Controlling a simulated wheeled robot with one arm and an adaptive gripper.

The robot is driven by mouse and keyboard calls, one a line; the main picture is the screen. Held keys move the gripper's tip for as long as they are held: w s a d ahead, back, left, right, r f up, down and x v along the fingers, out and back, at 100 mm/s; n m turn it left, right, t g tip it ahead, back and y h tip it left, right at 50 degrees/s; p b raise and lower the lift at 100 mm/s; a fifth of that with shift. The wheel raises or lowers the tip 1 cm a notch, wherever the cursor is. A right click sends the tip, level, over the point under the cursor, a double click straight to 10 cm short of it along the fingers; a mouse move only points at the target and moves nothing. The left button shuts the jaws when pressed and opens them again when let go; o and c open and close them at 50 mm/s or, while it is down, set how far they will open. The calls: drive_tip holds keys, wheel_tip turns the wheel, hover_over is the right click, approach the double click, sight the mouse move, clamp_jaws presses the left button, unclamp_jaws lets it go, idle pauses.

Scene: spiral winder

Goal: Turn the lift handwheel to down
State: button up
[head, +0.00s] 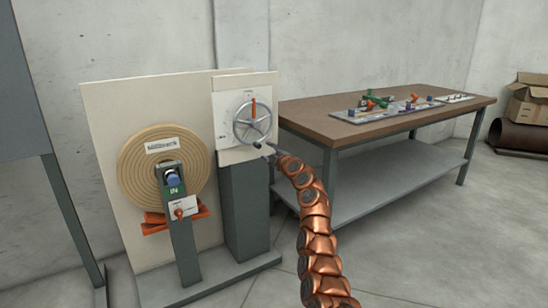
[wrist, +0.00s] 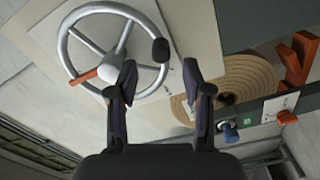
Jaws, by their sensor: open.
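The lift handwheel (head: 240,131) is a grey spoked wheel on a white dial panel (head: 223,105) on a dark pedestal. Its orange pointer (head: 254,107) points up in the head view. The wheel (wrist: 69,31) fills the upper left of the wrist view, with its orange mark (wrist: 84,76) at lower left and a dark knob (wrist: 160,50) on its rim. My gripper (head: 265,148) is at the wheel's lower right in the head view. In the wrist view my gripper (wrist: 160,72) is open and empty, with the knob beyond its fingertips. I cannot tell whether it touches the wheel.
A workbench (head: 400,115) with several coloured parts stands at right. A cardboard box (head: 528,100) sits at the far right. Floor between bench and pedestal is clear.

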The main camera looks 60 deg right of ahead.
drive_tip(key=shift+v, duration=2.25)
drive_tip(key=shift+a, duration=0.1)
